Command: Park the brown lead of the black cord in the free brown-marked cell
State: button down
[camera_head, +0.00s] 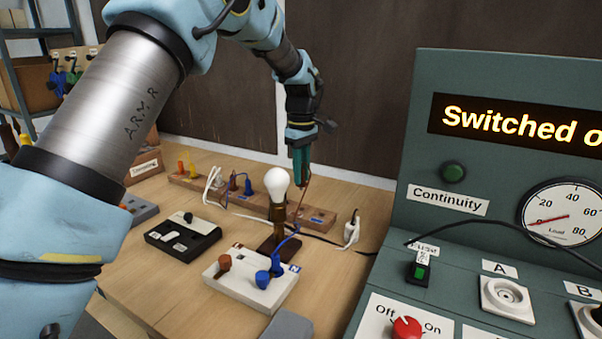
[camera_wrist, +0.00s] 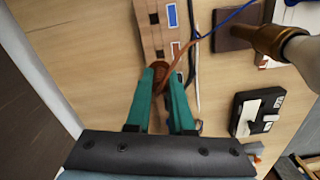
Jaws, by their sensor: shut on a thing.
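My gripper (camera_head: 302,178) is above the right part of the wooden strip (camera_head: 318,217) behind the lamp. In the wrist view, its green fingers (camera_wrist: 165,78) are closed around the end of the brown lead (camera_wrist: 194,47), which curves up and right from the fingertips. A black cord (camera_head: 330,241) runs along the table.
The lamp with its white bulb (camera_head: 277,183) stands close beside my gripper. A blue lead runs from it to the white terminal block (camera_head: 238,290). A black switch box (camera_head: 182,237) stands left. A white plug (camera_head: 351,230) and the green test panel (camera_head: 420,190) are right.

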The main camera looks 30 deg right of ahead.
aim_at(301, 187)
jog(key=shift+f+b, duration=1.9)
jog(key=shift+f, duration=1.25)
jog(key=shift+f, duration=0.55)
jog(key=c, duration=0.7)
grip_release()
jog(key=shift+r, duration=0.1)
notch_tip(301, 187, up, 11)
jog(key=shift+f+b, duration=0.15)
jog(key=shift+b, duration=0.8)
